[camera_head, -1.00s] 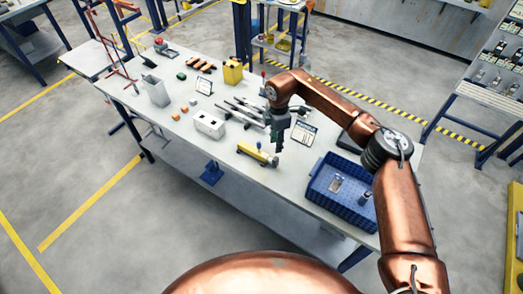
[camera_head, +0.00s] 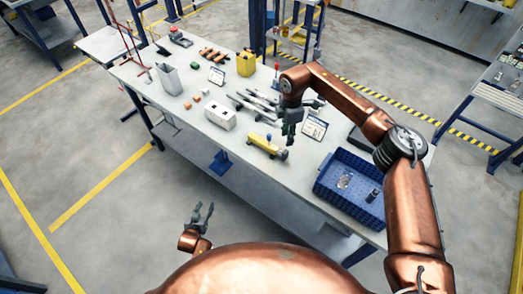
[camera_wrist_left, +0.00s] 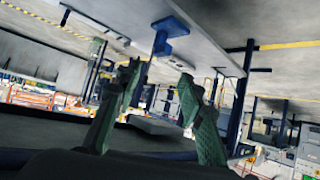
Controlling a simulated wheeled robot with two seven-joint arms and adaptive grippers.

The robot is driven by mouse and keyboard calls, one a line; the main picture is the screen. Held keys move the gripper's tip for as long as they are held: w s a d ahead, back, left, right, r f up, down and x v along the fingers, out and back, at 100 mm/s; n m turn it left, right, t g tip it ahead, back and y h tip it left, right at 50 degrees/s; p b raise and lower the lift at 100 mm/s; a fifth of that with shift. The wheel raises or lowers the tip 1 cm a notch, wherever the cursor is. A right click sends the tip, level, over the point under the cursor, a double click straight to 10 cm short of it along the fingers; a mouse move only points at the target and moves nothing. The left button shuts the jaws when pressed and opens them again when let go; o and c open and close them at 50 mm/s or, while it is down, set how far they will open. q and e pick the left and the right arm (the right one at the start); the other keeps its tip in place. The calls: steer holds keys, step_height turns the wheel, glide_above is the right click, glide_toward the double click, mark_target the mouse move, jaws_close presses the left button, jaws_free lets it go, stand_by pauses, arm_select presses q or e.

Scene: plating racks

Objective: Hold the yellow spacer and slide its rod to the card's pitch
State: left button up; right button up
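The yellow spacer (camera_head: 261,141) lies on the table near its front edge, with a grey end (camera_head: 281,153) towards the right; its rod is too small to make out. My right gripper (camera_head: 291,138) points down just above and behind the spacer's right end; I cannot tell whether it touches. A white card with a blue header (camera_head: 313,128) stands right of this gripper, and another (camera_head: 217,76) stands further back left. Their print is unreadable. My left gripper (camera_head: 204,211) is low in front of the table, open and empty; its spread fingers also show in the left wrist view (camera_wrist_left: 160,105).
A blue crate (camera_head: 322,190) holding small parts stands at the table's right end. A white block with holes (camera_head: 220,117), grey bars (camera_head: 250,103), a yellow container (camera_head: 246,63) and a grey bin (camera_head: 170,78) stand behind and left. The table's underside shows above my left gripper.

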arm_select(q)
steer(key=w+d+r+t+h, duration=0.1)
steer(key=w+d+r+t, duration=0.1)
steer(key=w+r, duration=0.5)
steer(key=w+d+r+t, duration=0.1)
steer(key=w+r, duration=0.1)
steer(key=r, duration=0.8)
steer(key=w+d+r+t+h, duration=0.1)
steer(key=w+d+r+t, duration=0.1)
steer(key=w+r, duration=0.5)
steer(key=s+d+r+m+h, duration=0.1)
steer(key=d+r, duration=0.2)
steer(key=d, duration=0.2)
steer(key=s+d+r+m+h, duration=0.1)
steer(key=d+r, duration=0.2)
steer(key=d, duration=0.2)
steer(key=s+d+r+m+h, duration=0.1)
steer(key=d+r, duration=0.3)
steer(key=d, duration=0.1)
steer(key=shift+d+r+m, duration=0.1)
steer(key=shift+d+m, duration=0.05)
steer(key=shift+m, duration=0.25)
steer(key=h, duration=0.2)
glide_toward(268, 139)
steer(key=x, duration=0.4)
steer(key=shift+m, duration=0.4)
steer(key=x, duration=0.7)
steer(key=shift+w+d+r, duration=0.1)
steer(key=shift+r, duration=0.05)
jaws_close()
